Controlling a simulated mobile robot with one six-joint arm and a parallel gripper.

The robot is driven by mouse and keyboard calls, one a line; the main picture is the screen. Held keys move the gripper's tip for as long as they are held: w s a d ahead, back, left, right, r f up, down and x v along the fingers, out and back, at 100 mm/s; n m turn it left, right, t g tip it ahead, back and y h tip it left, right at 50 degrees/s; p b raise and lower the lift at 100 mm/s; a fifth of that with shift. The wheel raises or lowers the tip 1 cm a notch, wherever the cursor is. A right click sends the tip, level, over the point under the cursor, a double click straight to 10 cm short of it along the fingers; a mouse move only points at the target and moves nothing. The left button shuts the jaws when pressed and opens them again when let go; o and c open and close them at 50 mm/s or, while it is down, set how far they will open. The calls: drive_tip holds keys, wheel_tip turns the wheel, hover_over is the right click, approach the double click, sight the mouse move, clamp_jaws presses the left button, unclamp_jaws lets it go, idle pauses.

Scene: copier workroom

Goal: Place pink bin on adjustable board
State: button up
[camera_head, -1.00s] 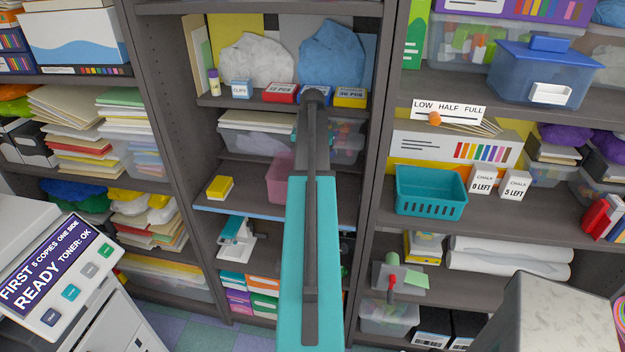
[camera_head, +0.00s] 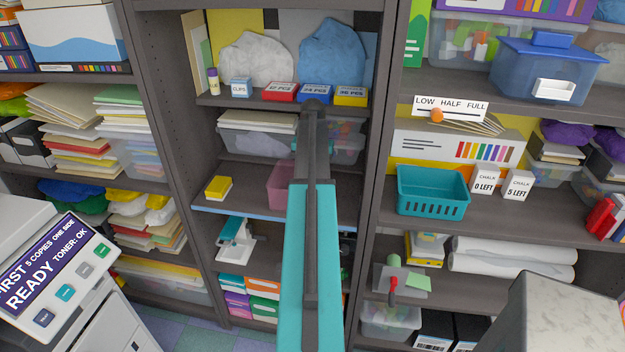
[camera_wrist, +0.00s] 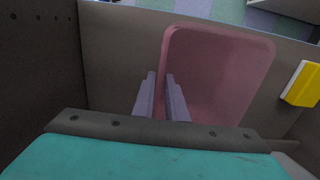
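The pink bin (camera_head: 281,188) is at the middle bay's blue-edged shelf board (camera_head: 232,208), partly hidden behind my arm. In the wrist view the pink bin (camera_wrist: 225,75) has its open top toward the camera, over the grey board (camera_wrist: 115,50) near its front edge. My gripper (camera_wrist: 160,75) has one finger on each side of the bin's left wall, with only a narrow gap between them. It looks shut on that wall. I cannot tell whether the bin's base touches the board. The fingers are hidden in the head view.
A yellow box (camera_head: 218,187) sits on the same board, left of the bin, with free board between. A clear bin (camera_head: 250,140) stands behind, above the board. The bay's upright (camera_head: 372,150) is close on the right; the copier (camera_head: 60,270) stands lower left.

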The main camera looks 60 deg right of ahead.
drive_tip(key=shift+o, duration=0.8)
drive_tip(key=shift+r, duration=0.1)
wheel_tip(320, 180, up, 12)
drive_tip(key=p, duration=0.7)
idle(0.5)
